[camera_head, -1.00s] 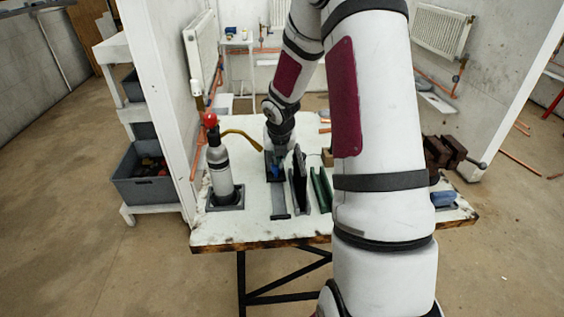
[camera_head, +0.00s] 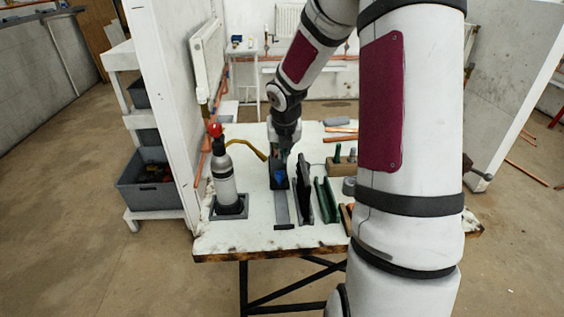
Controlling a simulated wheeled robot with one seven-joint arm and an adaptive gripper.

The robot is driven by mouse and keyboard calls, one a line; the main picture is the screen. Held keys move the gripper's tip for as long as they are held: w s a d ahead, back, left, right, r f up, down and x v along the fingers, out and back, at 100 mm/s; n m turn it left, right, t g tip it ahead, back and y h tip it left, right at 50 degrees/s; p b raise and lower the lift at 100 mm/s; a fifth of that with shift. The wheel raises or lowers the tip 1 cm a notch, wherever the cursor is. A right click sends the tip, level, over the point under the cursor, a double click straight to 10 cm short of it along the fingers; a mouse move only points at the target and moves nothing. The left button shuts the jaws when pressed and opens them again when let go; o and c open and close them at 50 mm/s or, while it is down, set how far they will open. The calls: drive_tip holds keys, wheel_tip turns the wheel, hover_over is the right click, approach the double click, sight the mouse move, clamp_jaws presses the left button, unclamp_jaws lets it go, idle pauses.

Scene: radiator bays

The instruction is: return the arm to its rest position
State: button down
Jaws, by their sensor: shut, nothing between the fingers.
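My arm rises large on the right side of the view, bends at the top and comes down to the workbench (camera_head: 260,238). My gripper (camera_head: 283,158) is at the arm's far end, low over the back left part of the bench, just above a dark holder with a blue item (camera_head: 280,176). It is small and dark here; the fingers look together, with nothing seen between them. I cannot tell whether the fingertips touch the holder.
A grey gas cylinder with a red top (camera_head: 223,178) stands in a base at the bench's left. Dark and green upright pieces (camera_head: 325,200) stand right of the holder. A wooden block with green-handled tools (camera_head: 340,168) is behind. A white partition (camera_head: 160,100) rises at left.

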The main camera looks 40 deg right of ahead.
drive_tip(key=shift+v, duration=2.45)
drive_tip(key=shift+s+a, duration=0.15)
